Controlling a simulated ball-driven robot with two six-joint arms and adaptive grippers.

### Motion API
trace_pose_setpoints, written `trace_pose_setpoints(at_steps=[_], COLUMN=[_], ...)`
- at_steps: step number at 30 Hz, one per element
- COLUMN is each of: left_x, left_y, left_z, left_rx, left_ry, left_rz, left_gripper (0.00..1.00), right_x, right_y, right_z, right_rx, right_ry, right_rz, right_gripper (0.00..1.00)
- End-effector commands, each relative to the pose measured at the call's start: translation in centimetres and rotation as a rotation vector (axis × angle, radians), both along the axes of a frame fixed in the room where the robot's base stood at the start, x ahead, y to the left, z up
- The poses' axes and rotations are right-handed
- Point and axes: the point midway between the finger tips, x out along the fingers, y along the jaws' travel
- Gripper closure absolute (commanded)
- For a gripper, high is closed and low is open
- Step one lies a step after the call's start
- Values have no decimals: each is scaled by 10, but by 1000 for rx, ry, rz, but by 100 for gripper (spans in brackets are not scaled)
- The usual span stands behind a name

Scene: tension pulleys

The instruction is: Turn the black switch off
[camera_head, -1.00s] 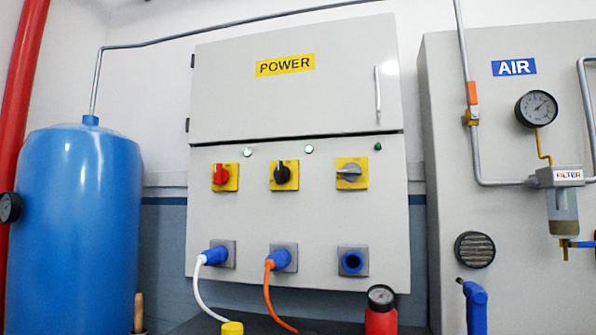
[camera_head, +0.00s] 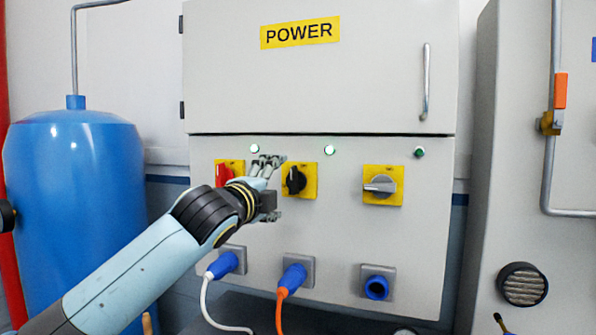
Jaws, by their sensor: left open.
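The black switch (camera_head: 296,180) is a rotary knob on a yellow square plate, the middle of three switches on the grey POWER cabinet (camera_head: 330,228). My left gripper (camera_head: 277,188) is open just left of the black switch, in front of the panel. Its upper finger reaches near the plate's top left corner and its lower finger sits below left of the knob. I cannot tell whether it touches the plate. The gripper partly covers the red switch (camera_head: 224,174). My right gripper is not in view.
A grey switch (camera_head: 381,186) is to the right. Indicator lights (camera_head: 329,150) sit above the switches. Below are blue plugs with white and orange cables (camera_head: 293,277) and an empty blue socket (camera_head: 376,287). A blue tank (camera_head: 75,200) stands left; a pipe with an orange-handled valve (camera_head: 560,91) is right.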

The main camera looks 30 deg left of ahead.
Motion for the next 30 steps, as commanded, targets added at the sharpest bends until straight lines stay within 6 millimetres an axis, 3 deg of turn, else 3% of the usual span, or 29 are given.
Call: trace_pose_setpoints(at_steps=[6,16,21,30], left_x=[30,89,102,104], left_y=[7,21,24,24], left_z=[1,0,-1,-2], left_rx=[-5,-4,-3,-3], left_ry=[1,1,1,1], left_rz=[2,0,-1,-1], left_gripper=[10,10,10,10], right_x=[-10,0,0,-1], right_y=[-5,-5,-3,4], right_z=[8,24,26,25], right_rx=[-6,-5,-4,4], right_ry=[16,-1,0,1], right_rz=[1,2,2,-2], right_gripper=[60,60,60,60])
